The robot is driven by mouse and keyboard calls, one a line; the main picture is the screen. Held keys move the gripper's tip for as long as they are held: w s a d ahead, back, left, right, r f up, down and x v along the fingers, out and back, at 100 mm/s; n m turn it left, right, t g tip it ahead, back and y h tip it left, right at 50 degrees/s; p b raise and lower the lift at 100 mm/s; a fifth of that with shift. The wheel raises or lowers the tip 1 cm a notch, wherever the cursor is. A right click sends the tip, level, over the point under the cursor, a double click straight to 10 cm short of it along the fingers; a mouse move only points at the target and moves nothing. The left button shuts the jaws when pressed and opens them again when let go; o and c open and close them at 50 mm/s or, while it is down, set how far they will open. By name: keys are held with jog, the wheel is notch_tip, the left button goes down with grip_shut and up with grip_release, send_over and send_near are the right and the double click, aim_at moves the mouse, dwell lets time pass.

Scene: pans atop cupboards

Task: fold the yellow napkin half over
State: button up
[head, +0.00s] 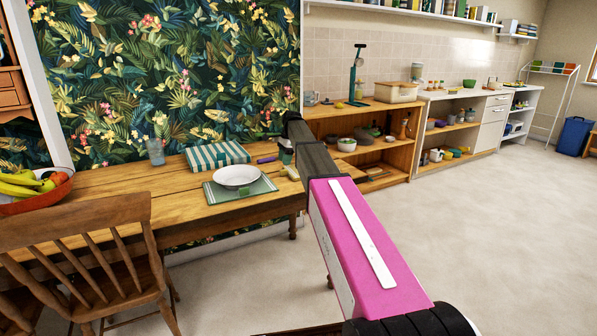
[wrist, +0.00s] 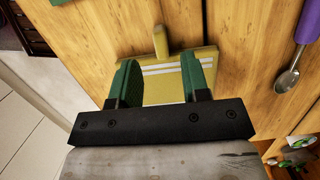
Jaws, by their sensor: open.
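The yellow napkin (wrist: 165,88) has white stripes and lies on the wooden table in the wrist view, with a narrow yellowish piece standing out from its far edge. I cannot tell if that piece is part of the napkin. My gripper (wrist: 163,78) is open, with its two green fingers apart on either side of the napkin's middle. Nothing is held between them. I cannot tell whether the fingertips touch the cloth. The gripper body hides the near part of the napkin. In the head view, my gripper (head: 287,156) is at the table's right end.
A purple-handled spoon (wrist: 289,76) lies right of the napkin. On the table (head: 170,200) are a white plate (head: 237,176) on a green placemat (head: 218,194), a striped box (head: 217,156), a glass (head: 156,152) and a fruit bowl (head: 40,200). A chair (head: 90,225) stands in front.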

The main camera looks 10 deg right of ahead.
jog(key=v, duration=0.5)
jog(key=shift+d+r, duration=0.1)
jog(key=shift+r, duration=0.3)
